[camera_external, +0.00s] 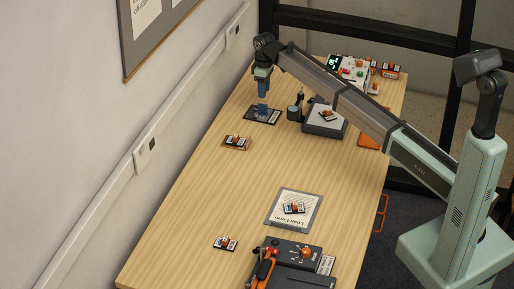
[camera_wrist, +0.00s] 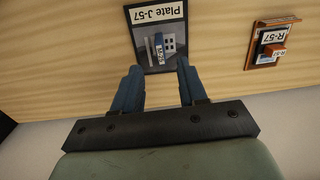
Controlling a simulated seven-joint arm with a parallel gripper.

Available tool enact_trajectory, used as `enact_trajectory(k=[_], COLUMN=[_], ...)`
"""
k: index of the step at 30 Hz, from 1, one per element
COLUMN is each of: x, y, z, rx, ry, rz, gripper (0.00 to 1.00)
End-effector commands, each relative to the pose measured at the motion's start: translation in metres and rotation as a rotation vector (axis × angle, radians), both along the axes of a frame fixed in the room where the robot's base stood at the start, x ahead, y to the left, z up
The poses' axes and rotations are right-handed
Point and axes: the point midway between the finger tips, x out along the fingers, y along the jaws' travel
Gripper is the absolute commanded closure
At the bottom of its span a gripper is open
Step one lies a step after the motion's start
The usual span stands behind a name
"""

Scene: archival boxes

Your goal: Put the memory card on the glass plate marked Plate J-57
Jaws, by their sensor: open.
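The dark glass plate (camera_wrist: 176,24) with the label "Plate J-57" shows upside down in the wrist view. In the external view the plate (camera_external: 273,117) lies flat at the far left of the table. A small blue piece (camera_wrist: 158,43) with a white label lies on the plate, beside a pale printed picture. It may be the memory card, but its label is too small to read surely. My gripper (camera_wrist: 160,76) is open with its blue fingers apart and nothing visibly held. In the external view my gripper (camera_external: 263,106) points down just above the plate, hiding part of it.
A brown-orange piece marked R-57 (camera_wrist: 272,46) lies beside the plate. A dark grey box (camera_external: 322,124) and a dark upright item (camera_external: 295,111) stand right of the plate. A Loan Form sheet (camera_external: 283,216) lies nearer. The table's middle is clear.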

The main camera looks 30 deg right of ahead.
Motion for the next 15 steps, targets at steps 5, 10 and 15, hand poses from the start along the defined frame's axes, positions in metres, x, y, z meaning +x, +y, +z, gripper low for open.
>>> enact_trajectory(k=[5,10,15], x=[0.001,0.000,0.000], y=[0.000,0.000,0.000], z=[0.022,0.030,0.031], rx=[0.001,0.000,-0.001], ry=[-0.001,0.000,0.001], rz=[0.000,0.000,0.000], gripper=[0.58,0.58,0.58])
